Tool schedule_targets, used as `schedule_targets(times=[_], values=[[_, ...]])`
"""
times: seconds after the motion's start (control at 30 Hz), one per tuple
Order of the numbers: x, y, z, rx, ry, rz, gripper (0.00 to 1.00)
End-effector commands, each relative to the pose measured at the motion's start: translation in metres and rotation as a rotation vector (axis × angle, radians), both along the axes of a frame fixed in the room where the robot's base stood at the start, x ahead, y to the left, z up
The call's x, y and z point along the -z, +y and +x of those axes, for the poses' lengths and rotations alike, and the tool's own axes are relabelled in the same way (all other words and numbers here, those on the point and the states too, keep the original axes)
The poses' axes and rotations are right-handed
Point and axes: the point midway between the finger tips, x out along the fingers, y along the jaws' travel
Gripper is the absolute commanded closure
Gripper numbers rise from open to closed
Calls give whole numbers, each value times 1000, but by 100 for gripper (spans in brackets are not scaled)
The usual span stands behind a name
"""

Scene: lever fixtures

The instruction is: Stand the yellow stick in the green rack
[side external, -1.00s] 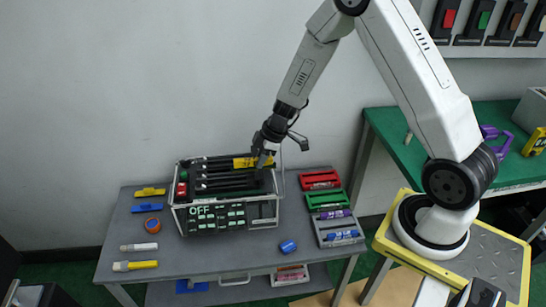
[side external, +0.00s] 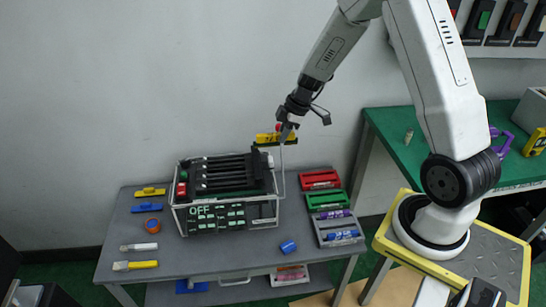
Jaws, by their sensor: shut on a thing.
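My gripper (side external: 284,134) is shut on a yellow stick (side external: 266,139), which has a dark part along its lower side. It holds the stick roughly level in the air, above the back right corner of the black fixture. The green rack (side external: 325,200) lies on the grey table at the right, between a red rack (side external: 320,179) and a grey rack (side external: 339,233). My gripper is above and to the left of it, well apart. The slots of the green rack are too small to make out.
The black fixture with an "OFF" panel (side external: 222,213) stands mid-table, with a thin upright rod at its right. A blue cylinder (side external: 288,247) lies near the front edge.

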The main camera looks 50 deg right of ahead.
Motion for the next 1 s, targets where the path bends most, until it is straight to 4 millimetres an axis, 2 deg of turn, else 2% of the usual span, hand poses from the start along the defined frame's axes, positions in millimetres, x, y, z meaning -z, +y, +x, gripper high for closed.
schedule_targets(times=[0.03, 0.1, 0.5, 0.9, 1.0], values=[[0, -16, -6, 7, 1, 1, 100], [1, -34, -14, 6, 1, 0, 100], [0, -130, -77, 6, 0, 2, 100], [0, -182, -132, 5, -1, 9, 100], [19, -179, -129, 0, 1, 13, 100]])
